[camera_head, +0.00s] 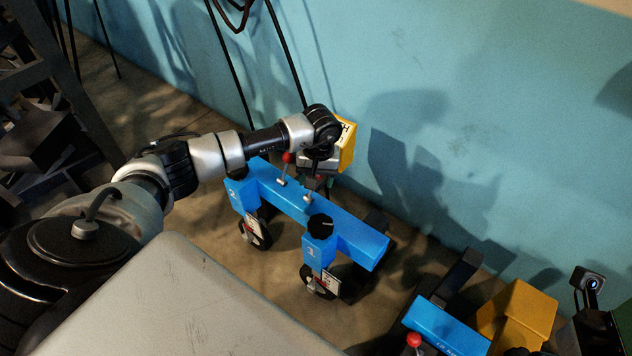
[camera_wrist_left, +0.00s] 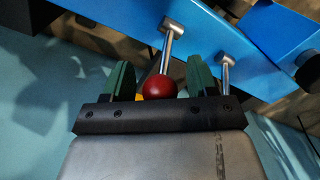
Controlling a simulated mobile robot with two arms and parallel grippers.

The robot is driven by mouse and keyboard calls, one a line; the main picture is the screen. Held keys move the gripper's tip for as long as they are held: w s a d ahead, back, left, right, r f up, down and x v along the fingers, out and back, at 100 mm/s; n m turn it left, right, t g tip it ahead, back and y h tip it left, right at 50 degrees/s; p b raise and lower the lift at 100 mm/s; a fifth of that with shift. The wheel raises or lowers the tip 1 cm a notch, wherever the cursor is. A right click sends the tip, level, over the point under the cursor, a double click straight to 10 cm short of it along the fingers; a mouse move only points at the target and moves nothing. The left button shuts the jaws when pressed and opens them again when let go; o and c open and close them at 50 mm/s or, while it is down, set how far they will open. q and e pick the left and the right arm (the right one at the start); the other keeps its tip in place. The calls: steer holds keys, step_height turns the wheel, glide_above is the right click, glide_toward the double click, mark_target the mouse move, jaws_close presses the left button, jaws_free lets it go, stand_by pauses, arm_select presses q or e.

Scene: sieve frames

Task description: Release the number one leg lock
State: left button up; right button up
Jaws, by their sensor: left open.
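A long blue beam (camera_head: 345,225) stands on wheeled legs. One leg (camera_head: 240,193) bears a 2; the nearer leg (camera_head: 318,250) bears a small white digit, hard to read, and a black round knob (camera_head: 321,226). Two metal levers rise from the beam. In the left wrist view, my left gripper (camera_wrist_left: 160,80) is open with green fingers either side of a red ball (camera_wrist_left: 159,88). A second lever (camera_wrist_left: 226,75) stands right of it. Contact is unclear.
A blue wall (camera_head: 480,130) stands close behind the beam. A yellow block (camera_head: 518,312), a second blue part (camera_head: 445,325) with a red knob (camera_head: 414,340) and a dark device with a lens (camera_head: 590,284) are at lower right. A grey surface (camera_head: 190,310) fills the foreground.

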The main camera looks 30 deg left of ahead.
arm_select(q)
steer(key=shift+f, duration=0.25)
